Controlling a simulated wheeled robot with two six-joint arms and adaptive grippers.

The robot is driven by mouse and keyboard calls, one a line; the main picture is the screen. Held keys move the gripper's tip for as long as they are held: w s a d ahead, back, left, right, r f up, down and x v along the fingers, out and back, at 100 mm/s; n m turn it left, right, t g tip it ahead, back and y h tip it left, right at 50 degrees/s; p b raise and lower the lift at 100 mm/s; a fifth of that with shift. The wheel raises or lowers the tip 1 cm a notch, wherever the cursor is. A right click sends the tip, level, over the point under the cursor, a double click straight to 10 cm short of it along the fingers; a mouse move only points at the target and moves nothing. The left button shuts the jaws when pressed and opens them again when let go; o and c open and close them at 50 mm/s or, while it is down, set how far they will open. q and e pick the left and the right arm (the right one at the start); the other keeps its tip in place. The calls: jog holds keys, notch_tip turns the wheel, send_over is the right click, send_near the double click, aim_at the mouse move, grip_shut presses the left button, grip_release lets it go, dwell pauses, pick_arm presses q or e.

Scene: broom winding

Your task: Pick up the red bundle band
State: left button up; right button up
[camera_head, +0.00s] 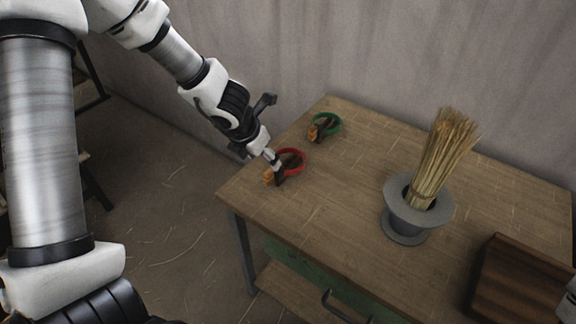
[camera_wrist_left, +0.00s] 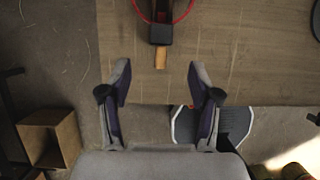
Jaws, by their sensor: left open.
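The red bundle band (camera_head: 303,160) is a ring near the left edge of the wooden table, with a dark piece and an orange tab on its near left side. My left gripper (camera_head: 272,159) is over the table's left edge, close to the band in the head view. In the left wrist view the red band (camera_wrist_left: 186,13) is cut by the top edge, and its dark block and orange tab point toward me. The left gripper (camera_wrist_left: 161,82) is open there. Nothing is between its fingers, and the band lies beyond the fingertips.
A similar green band (camera_head: 338,124) lies behind the red one on the table (camera_head: 340,215). A straw bundle (camera_head: 440,155) stands in a grey flared holder (camera_head: 398,212) to the right. A dark wooden box (camera_head: 520,275) is at lower right. The table middle is clear.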

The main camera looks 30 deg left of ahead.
aim_at(280, 173)
pick_arm(q)
jog(key=b+x, duration=0.1)
jog(key=x, duration=0.3)
jog(key=b+x, duration=0.1)
jog(key=x, duration=0.2)
jog(key=shift+w+d+f+b, duration=0.2)
jog(key=shift+w+b, duration=0.15)
jog(key=shift+w, duration=0.2)
jog(key=shift+a, duration=0.1)
grip_shut()
